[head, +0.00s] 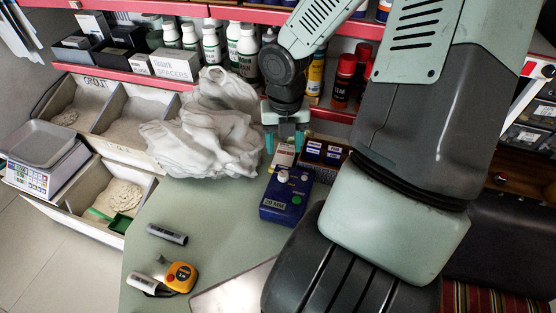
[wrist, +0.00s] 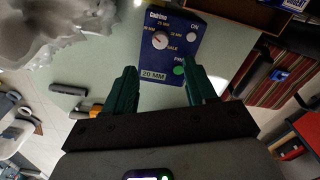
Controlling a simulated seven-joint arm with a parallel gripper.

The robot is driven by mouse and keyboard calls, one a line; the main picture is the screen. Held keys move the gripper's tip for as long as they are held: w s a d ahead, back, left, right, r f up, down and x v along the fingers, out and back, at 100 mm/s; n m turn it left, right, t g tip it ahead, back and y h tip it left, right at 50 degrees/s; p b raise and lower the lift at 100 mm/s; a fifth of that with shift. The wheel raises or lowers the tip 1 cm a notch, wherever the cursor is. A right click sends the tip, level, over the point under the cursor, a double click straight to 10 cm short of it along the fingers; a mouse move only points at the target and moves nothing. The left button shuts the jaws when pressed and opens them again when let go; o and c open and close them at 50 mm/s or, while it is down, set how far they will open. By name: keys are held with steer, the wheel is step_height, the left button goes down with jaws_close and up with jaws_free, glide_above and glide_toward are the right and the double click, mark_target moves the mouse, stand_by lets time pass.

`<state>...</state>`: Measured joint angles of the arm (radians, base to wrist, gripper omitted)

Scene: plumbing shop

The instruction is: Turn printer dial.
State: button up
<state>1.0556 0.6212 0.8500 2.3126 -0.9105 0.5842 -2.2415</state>
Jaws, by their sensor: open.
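A blue label printer (head: 284,208) stands on the pale green counter, with a white round dial on its top face. In the wrist view the dial (wrist: 160,41) sits on the blue panel (wrist: 180,58), with a red pointer toward the upper left and size marks around it. A white ON knob (wrist: 192,37), a green PRINT button (wrist: 179,70) and a "20 MM" display or label (wrist: 153,74) also show. My gripper (head: 284,142) is open and empty, its two green fingers above the printer's far side. In the wrist view the fingertips (wrist: 158,76) are apart, not touching the dial.
Crumpled white plastic (head: 205,135) lies left of the printer. A box of blue-labelled items (head: 325,152) stands behind it. A yellow tape tool (head: 180,276) and a grey cylinder (head: 166,234) lie at the front left. Shelves of bottles (head: 240,45) are behind. The counter between is clear.

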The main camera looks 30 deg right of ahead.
mark_target(283, 173)
step_height(283, 173, down, 10)
steer(key=shift+f, duration=0.2)
stand_by(0.3)
jaws_close()
